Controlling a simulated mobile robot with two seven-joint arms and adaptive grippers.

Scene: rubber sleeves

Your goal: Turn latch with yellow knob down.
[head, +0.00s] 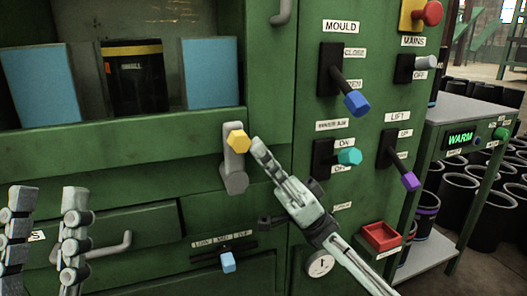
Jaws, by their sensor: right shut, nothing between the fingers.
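The latch (235,172) is a grey lever on the green machine's front, left of centre. Its yellow knob (239,141) is at its upper end, with the grey part hanging below it. My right gripper (258,146) is shut and empty, its fingertips just right of the yellow knob. I cannot tell whether they touch it. My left gripper (46,192) is at the lower left, its two fingers apart with nothing between them.
Right of the latch are levers with a blue knob (357,103), a teal knob (349,156) and a purple knob (410,181). A light-blue slider knob (228,262) and a gauge (320,265) are below. A red tray (382,237) and black sleeves (459,190) are at right.

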